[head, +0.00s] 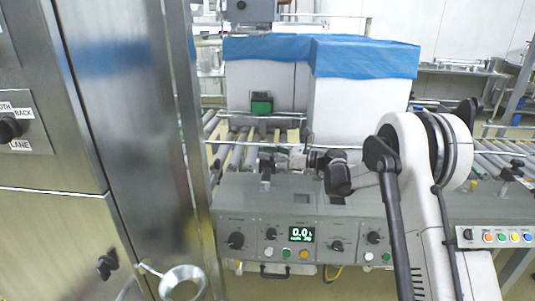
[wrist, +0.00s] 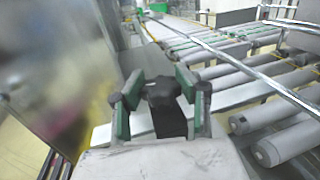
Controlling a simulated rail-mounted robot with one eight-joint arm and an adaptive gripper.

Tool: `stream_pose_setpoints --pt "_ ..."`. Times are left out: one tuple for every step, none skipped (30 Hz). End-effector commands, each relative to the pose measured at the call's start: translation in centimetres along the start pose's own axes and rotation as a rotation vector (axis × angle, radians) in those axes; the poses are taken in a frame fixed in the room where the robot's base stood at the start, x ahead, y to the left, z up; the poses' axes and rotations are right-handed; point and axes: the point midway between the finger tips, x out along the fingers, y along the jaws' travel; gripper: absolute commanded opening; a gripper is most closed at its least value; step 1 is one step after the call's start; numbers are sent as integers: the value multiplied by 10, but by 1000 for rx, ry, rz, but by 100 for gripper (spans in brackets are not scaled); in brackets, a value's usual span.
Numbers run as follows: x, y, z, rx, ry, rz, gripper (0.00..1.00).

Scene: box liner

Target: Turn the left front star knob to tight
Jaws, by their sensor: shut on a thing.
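The black star knob (wrist: 163,91) sits between the two green-padded fingers of my gripper (wrist: 158,86) in the wrist view. The pads are on both sides of it, and my gripper is shut on it. The knob's lobes show above a dark stem or block. Its tight or loose state cannot be read from these frames. In the head view my gripper (head: 274,160) is small, above the back edge of the grey control panel at the front of the conveyor. The knob is hard to separate from the fingers there.
White cartons with blue liners (head: 365,58) stand on the roller conveyor behind. A metal guide rail (wrist: 240,70) runs along the rollers. A steel cabinet (head: 120,120) stands close on the left. The control panel (head: 300,215) carries several dials, buttons and a display.

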Motion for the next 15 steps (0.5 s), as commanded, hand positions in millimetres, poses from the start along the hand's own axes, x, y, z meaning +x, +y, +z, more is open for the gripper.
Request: stream_pose_setpoints --pt "0 1 0 0 1 -22 5" --pt "0 2 0 0 1 -38 5" --pt "0 2 0 0 1 -62 5" --pt "0 2 0 0 1 -83 5" --pt "0 2 0 0 1 -105 5" --pt "1 2 0 0 1 -136 5" --pt "1 2 0 0 1 -161 5" --pt "1 3 0 0 1 -187 5" --pt "0 3 0 0 1 -223 5" --pt "0 2 0 0 1 -251 5" --pt "0 3 0 0 1 -279 5" --pt "1 3 0 0 1 -317 5" --pt "1 3 0 0 1 -345 5" --pt "1 3 0 0 1 -374 5" --pt "1 3 0 0 1 -412 5"
